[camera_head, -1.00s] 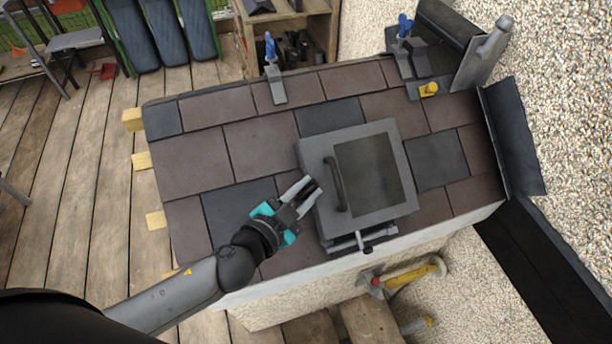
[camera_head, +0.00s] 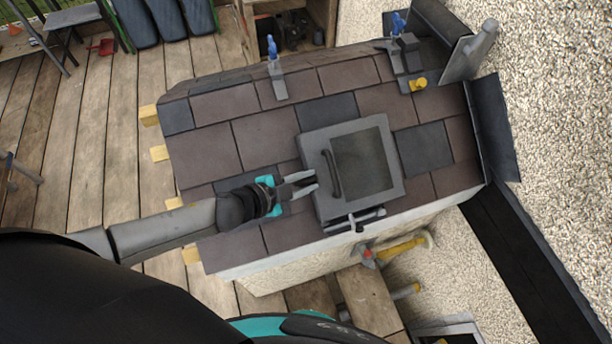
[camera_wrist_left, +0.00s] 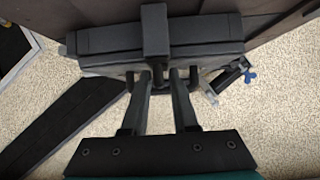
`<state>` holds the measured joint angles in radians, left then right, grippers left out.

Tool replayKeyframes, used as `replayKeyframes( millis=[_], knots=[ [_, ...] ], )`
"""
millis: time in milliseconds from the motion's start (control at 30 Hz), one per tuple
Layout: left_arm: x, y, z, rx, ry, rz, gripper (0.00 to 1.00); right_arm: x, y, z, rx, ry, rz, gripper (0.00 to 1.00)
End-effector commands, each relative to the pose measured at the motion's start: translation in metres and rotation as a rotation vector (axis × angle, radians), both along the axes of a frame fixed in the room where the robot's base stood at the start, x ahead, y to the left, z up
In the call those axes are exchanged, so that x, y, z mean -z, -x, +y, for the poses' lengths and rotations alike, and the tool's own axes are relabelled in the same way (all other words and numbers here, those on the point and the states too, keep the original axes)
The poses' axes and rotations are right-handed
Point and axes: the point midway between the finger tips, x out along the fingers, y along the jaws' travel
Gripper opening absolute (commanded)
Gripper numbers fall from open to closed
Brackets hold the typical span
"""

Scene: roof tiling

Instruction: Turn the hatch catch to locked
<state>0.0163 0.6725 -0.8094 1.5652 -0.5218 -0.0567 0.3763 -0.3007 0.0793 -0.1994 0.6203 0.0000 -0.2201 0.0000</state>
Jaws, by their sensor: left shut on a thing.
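The grey hatch (camera_head: 395,155) with a dark panel and a curved handle (camera_head: 332,172) is closed on the tiled roof. My left gripper (camera_head: 312,182) is at the hatch's left edge, beside the handle. It is shut on a small part there, which looks like the hatch catch; the fingers mostly hide it. In the left wrist view the fingers (camera_wrist_left: 160,82) close in at the hatch edge (camera_wrist_left: 100,42), just below a grey upright block (camera_wrist_left: 155,32). How far the catch is turned cannot be made out. My right gripper is not in view.
A metal bar with a dark knob (camera_head: 357,221) lies along the hatch's lower edge. Blue-handled clamps (camera_head: 273,50) (camera_head: 398,25) and a yellow piece (camera_head: 418,84) sit along the upper roof. A yellow-handled tool (camera_head: 400,248) is below the roof edge. Wooden decking is at left.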

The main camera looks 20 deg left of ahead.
Motion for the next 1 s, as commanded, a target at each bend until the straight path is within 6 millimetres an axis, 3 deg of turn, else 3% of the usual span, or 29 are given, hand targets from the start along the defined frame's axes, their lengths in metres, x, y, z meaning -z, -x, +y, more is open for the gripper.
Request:
replayKeyframes(
  millis=[367,400,533,1000],
  knots=[
    [-0.0023,-0.0022,-0.0012,0.005,0.001,-0.006,0.00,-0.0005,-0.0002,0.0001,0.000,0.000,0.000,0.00],
    [-0.0023,-0.0021,-0.0012,0.005,0.001,-0.006,0.28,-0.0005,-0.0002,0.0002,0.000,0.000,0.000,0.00],
    [-0.0016,-0.0015,-0.0011,0.005,0.001,-0.004,0.41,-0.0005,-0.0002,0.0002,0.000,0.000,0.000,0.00],
    [-0.0018,0.0036,0.0024,0.003,-0.002,0.001,0.41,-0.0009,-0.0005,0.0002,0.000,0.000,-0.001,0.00]
  ],
)
